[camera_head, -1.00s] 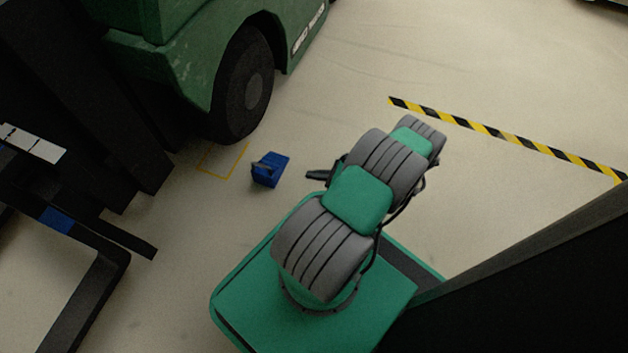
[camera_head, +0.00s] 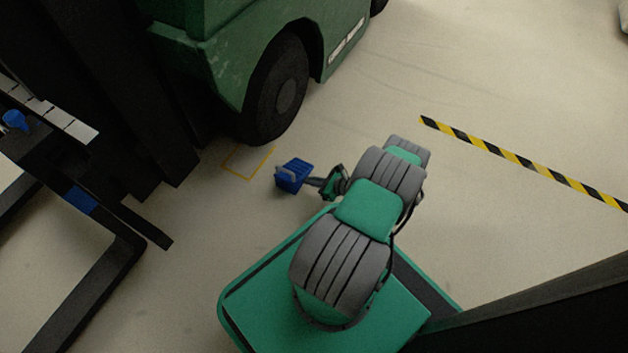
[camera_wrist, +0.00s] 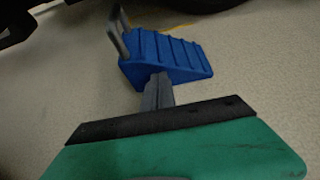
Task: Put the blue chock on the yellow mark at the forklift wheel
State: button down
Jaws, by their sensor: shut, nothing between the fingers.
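The blue chock (camera_head: 294,175) sits on the floor, just right of the yellow mark (camera_head: 236,174) and apart from it. The wrist view shows the chock (camera_wrist: 172,57) as a ridged wedge with a grey handle (camera_wrist: 119,32) at its left end. The yellow mark is an outline on the floor beside the forklift wheel (camera_head: 276,92); no chock is inside it. My gripper (camera_head: 313,181) is at the chock's right side in the head view. In the wrist view my gripper (camera_wrist: 158,82) is shut and empty, its fingertips at the chock's near side; I cannot tell whether they touch.
The green forklift (camera_head: 215,50) stands behind the mark. Its dark forks (camera_head: 120,215) reach across the floor at left. A black-and-yellow floor stripe (camera_head: 520,160) runs at right. A dark panel edge fills the lower right. Floor between the chock and mark is clear.

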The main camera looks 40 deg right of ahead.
aim_at(297, 174)
jog(key=shift+w+a, duration=1.25)
jog(key=shift+w, duration=2.2)
jog(key=shift+w+a, duration=1.2)
jog(key=shift+w, duration=2.2)
jog(key=shift+w+a, duration=1.25)
jog(key=shift+w, duration=2.2)
jog(key=s+d, duration=0.1)
jog(key=s, duration=0.4)
jog(key=s+d+r+p, duration=0.1)
jog(key=s+d, duration=0.1)
jog(key=s, duration=0.3)
jog(key=s+d+r+p, duration=0.1)
jog(key=s+d, duration=0.1)
jog(key=s, duration=0.3)
jog(key=shift+s+d, duration=0.1)
jog(key=shift+d, duration=0.15)
